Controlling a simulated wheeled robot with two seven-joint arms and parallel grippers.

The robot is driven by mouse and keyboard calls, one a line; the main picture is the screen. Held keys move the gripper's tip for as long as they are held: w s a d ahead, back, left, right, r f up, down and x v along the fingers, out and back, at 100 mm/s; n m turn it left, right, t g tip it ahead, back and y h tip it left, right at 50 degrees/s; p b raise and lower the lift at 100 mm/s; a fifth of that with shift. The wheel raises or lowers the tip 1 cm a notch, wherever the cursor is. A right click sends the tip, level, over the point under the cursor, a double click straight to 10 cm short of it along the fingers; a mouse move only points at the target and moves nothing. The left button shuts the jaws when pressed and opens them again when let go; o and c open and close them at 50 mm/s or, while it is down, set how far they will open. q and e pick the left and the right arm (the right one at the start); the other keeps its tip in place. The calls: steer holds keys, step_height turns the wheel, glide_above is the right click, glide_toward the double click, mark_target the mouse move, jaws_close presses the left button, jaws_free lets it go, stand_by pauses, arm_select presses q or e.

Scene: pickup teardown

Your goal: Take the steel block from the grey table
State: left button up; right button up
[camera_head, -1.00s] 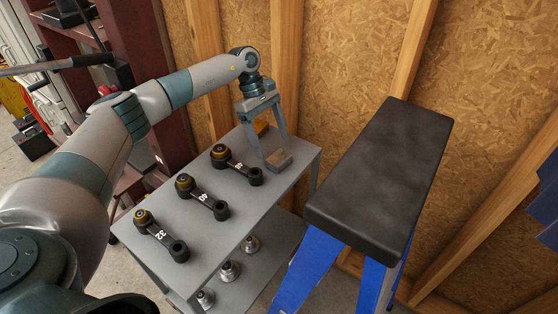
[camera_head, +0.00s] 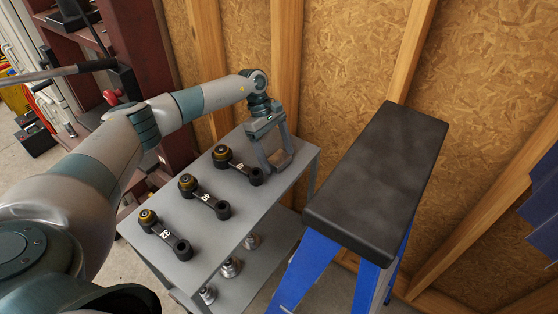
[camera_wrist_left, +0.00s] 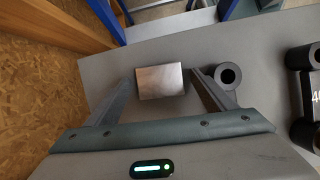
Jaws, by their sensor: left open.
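The steel block (camera_wrist_left: 160,81) is a small silver-grey box lying on the grey table (camera_head: 195,170). In the left wrist view it lies between the two fingers of my left gripper (camera_wrist_left: 163,88), with a gap on each side. In the head view my left gripper (camera_head: 279,162) points down at the table's far right end, its fingers astride the block (camera_head: 279,158), which they partly hide. The left gripper is open and holds nothing. My right gripper is not in view.
Several black link arms with round ends (camera_head: 203,197) lie in a row on the table, the nearest close to one finger. Metal parts (camera_head: 230,267) stand on the lower shelf. A black-topped blue stand (camera_head: 375,180) is to the right. A wooden wall rises behind.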

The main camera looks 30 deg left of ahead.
mark_target(282, 159)
arm_select(q)
steer(key=shift+w+r, duration=0.1)
steer(key=c, duration=1.9)
steer(key=shift+o, duration=0.2)
steer(key=shift+r, duration=0.15)
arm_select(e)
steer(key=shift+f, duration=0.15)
